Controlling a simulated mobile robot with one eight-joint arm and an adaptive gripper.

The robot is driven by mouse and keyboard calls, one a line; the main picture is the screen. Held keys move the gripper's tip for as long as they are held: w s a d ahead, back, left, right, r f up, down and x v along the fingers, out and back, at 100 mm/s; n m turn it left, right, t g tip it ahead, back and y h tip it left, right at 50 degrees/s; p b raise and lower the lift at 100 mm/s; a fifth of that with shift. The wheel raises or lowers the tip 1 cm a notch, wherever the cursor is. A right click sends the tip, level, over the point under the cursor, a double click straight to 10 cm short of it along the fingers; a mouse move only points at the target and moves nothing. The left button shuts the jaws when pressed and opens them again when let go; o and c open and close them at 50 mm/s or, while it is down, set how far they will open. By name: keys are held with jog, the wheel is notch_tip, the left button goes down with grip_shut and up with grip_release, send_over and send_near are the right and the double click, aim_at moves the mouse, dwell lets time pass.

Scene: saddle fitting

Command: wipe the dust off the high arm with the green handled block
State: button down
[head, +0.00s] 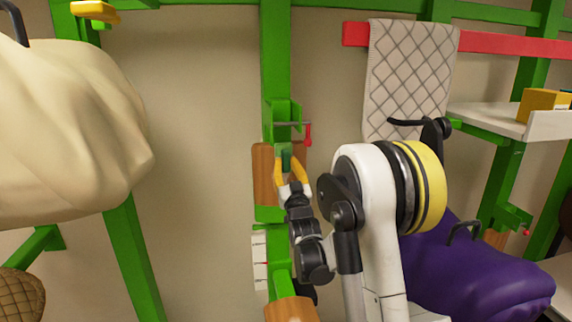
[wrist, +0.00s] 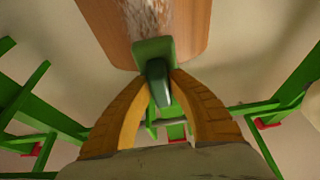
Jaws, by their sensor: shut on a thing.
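My gripper (head: 291,174) has yellow fingers shut on the handle of the green handled block (head: 286,157). In the wrist view my gripper (wrist: 163,85) holds the dark green handle, and the green block (wrist: 152,48) lies over the end of a wooden arm (wrist: 188,28). Whitish dust (wrist: 148,12) shows on the wood beyond the block. I cannot tell whether the block touches the wood. In the head view the wooden arm (head: 263,178) shows behind my gripper on the green post, partly hidden by it.
A red-handled crank (head: 307,134) is close to the right of the block. A patterned cloth (head: 410,75) hangs from a red rail (head: 510,43). A purple saddle (head: 478,275) is at the lower right, and a cream covered bulk (head: 65,125) at the left. Another wooden piece (head: 292,310) is below.

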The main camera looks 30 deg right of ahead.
jog(key=shift+w+d, duration=0.25)
jog(key=shift+w, duration=0.75)
dwell(0.3)
jog(key=shift+b, duration=0.35)
notch_tip(320, 180, down, 17)
jog(key=b, duration=1.7)
jog(key=shift+r+p, duration=4.35)
jog(key=shift+r, duration=4.25)
jog(key=shift+s+f, duration=0.1)
jog(key=shift+s+a+b, duration=0.1)
jog(key=shift+s+a, duration=0.15)
jog(key=shift+s, duration=0.7)
jog(key=shift+s+a+b, duration=0.15)
jog(key=shift+s+a, duration=0.15)
jog(key=shift+s, duration=0.6)
jog(key=shift+s+a+b, duration=0.1)
jog(key=shift+s+a, duration=0.15)
jog(key=shift+s, duration=0.7)
